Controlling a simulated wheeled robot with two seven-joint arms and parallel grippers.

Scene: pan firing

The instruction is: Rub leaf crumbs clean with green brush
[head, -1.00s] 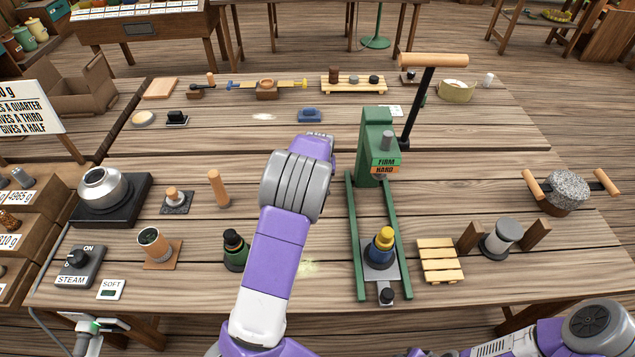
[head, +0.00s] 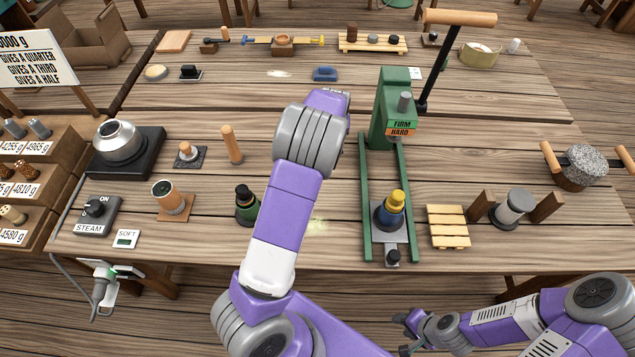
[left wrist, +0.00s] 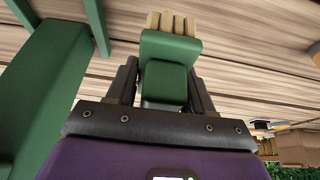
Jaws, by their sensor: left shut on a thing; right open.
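My left gripper (left wrist: 165,95) shows in the left wrist view, shut on a green brush (left wrist: 168,65) with tan bristles (left wrist: 173,23) pointing away from the gripper. In the head view my left arm's wrist hides this gripper and the brush. Yellow-green leaf crumbs (head: 318,223) lie on the table just right of my left forearm, left of the green press rails. My right gripper (head: 403,333) is open and empty at the bottom of the head view, below the table's front edge.
A green press (head: 392,110) with a long lever stands right of my left wrist. A yellow-topped piece (head: 391,208) sits between its rails. A slatted wooden rack (head: 448,227) lies right. A pale smear (head: 280,73) marks the back.

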